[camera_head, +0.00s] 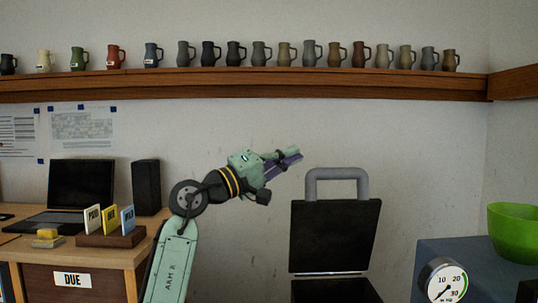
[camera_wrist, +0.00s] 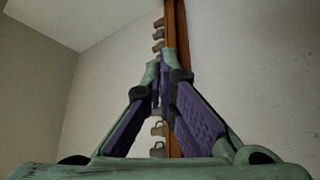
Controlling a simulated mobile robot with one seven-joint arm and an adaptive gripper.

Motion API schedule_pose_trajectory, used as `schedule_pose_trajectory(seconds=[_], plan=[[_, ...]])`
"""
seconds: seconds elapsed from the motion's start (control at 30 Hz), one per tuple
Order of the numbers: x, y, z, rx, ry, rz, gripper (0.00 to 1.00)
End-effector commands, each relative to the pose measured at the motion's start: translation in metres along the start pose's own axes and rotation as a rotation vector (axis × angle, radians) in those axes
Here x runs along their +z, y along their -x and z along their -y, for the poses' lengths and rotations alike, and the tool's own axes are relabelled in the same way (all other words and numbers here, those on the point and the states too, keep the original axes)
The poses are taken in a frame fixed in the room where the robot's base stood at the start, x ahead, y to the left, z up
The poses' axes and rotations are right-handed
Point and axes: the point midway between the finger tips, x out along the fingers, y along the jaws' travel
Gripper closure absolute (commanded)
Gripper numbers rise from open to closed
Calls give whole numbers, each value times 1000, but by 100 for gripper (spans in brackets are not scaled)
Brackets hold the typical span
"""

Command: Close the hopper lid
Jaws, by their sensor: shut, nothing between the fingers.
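The hopper lid (camera_head: 334,238) is a dark flat panel with a thick grey handle (camera_head: 337,175) along its top edge. It stands raised, upright, behind the dark hopper (camera_head: 335,291), of which only the top part shows at the bottom of the head view. My gripper (camera_head: 297,155) is up and to the left of the handle, apart from it, pointing right. In the wrist view my gripper (camera_wrist: 158,75) has its fingertips together with nothing between them. The lid does not show in the wrist view.
A wooden shelf (camera_head: 250,83) with several jugs runs along the wall above. A desk (camera_head: 100,257) with a laptop (camera_head: 81,185) and a speaker (camera_head: 146,187) stands left. A blue cabinet (camera_head: 470,255) with a gauge (camera_head: 445,281) and green bowl (camera_head: 514,232) stands right.

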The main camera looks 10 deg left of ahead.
Motion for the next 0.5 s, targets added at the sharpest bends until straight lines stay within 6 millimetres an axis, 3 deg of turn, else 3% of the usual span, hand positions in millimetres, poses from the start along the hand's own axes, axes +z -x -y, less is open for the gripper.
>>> schedule_pose_trajectory(seconds=[0.03, 0.3, 0.5], plan=[[-2, -12, -4, -1, 0, 1, 100], [30, 4, 0, -2, -1, -2, 100], [38, 6, 0, 0, 0, -2, 100]])
